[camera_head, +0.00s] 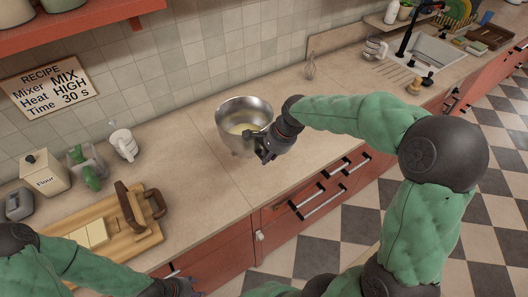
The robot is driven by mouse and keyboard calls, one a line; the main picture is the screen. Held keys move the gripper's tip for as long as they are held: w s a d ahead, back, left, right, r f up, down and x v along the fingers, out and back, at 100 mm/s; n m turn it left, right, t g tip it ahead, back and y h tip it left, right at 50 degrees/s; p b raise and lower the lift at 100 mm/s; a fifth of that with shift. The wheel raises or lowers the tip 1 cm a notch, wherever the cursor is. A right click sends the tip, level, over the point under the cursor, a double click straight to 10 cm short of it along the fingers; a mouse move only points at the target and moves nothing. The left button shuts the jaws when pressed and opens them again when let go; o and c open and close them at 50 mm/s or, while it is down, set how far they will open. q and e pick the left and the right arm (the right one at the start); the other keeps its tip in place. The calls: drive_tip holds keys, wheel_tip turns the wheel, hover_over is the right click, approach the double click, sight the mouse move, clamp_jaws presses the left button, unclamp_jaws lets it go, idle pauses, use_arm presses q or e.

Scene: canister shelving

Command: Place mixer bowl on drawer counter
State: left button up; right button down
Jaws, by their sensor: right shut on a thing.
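The mixer bowl (243,113) is a shiny metal bowl with something pale yellow inside. It is at the counter (286,117), above the red drawers (322,193); I cannot tell whether its base touches the counter. My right gripper (262,151) is shut on the bowl's near right side, and its fingers hide part of the wall. My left gripper (178,288) is at the bottom edge, mostly cut off, below the cutting board and away from the bowl.
A wooden cutting board (150,237) with butter, a flour box (40,171), a green-handled item (88,165) and a white mug (123,144) stand left. A sink (432,57) is far right. The counter right of the bowl is mostly clear.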

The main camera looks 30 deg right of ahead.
drive_tip(key=shift+w+d+f+b, duration=0.3)
drive_tip(key=shift+w+d+f, duration=0.4)
drive_tip(key=shift+d+f, duration=1.25)
drive_tip(key=shift+w+d+f+b, duration=0.35)
drive_tip(key=shift+w+d+f, duration=0.4)
drive_tip(key=shift+d+f, duration=1.15)
drive_tip(key=shift+w+d+f+b, duration=0.3)
drive_tip(key=shift+w+d+f, duration=0.4)
drive_tip(key=shift+d+f, duration=1.25)
drive_tip(key=shift+a, duration=0.15)
drive_tip(key=shift+f, duration=0.1)
drive_tip(key=c, duration=1)
unclamp_jaws()
drive_tip(key=shift+s+a+f, duration=0.1)
drive_tip(key=shift+s+f, duration=0.05)
